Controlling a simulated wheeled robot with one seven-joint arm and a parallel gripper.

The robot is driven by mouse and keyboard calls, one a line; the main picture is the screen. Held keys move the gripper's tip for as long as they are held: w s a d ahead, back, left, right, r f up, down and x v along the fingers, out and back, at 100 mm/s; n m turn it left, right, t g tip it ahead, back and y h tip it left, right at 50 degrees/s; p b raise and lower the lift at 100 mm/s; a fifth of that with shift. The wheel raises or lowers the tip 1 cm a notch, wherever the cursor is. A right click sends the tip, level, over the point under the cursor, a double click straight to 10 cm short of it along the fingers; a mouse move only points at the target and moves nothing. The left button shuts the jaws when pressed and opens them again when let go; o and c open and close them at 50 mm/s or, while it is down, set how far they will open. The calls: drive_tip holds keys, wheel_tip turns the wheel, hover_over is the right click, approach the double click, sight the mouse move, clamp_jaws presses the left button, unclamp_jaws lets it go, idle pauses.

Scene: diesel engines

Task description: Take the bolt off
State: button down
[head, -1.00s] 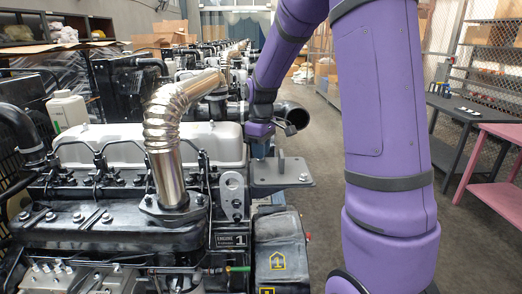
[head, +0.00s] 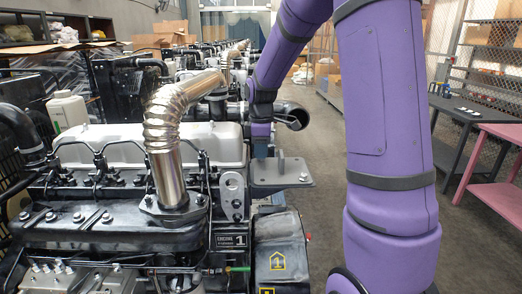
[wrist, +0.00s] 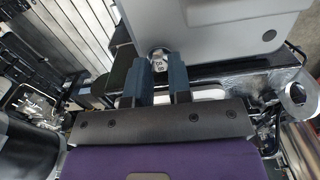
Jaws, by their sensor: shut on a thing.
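My gripper (wrist: 160,66) shows in the wrist view with two dark blue fingers set a little apart. A silver bolt head (wrist: 159,57) with marks on it sits between the fingertips, and the fingers are shut on it. The bolt is beside the edge of a grey plate (wrist: 235,28); whether it is still seated cannot be told. In the head view my gripper (head: 260,148) is low behind the left end of the grey bracket plate (head: 268,184), and the held bolt is hidden there.
A bolt (head: 303,177) and an upright stub (head: 281,162) show on the bracket plate. A shiny ribbed exhaust pipe (head: 163,130) and the engine's white cover (head: 100,150) stand to the left. A black pipe end (head: 291,115) is just behind.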

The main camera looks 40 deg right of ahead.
drive_tip(key=shift+r, duration=0.15)
wheel_tip(320, 180, up, 8)
idle(1.5)
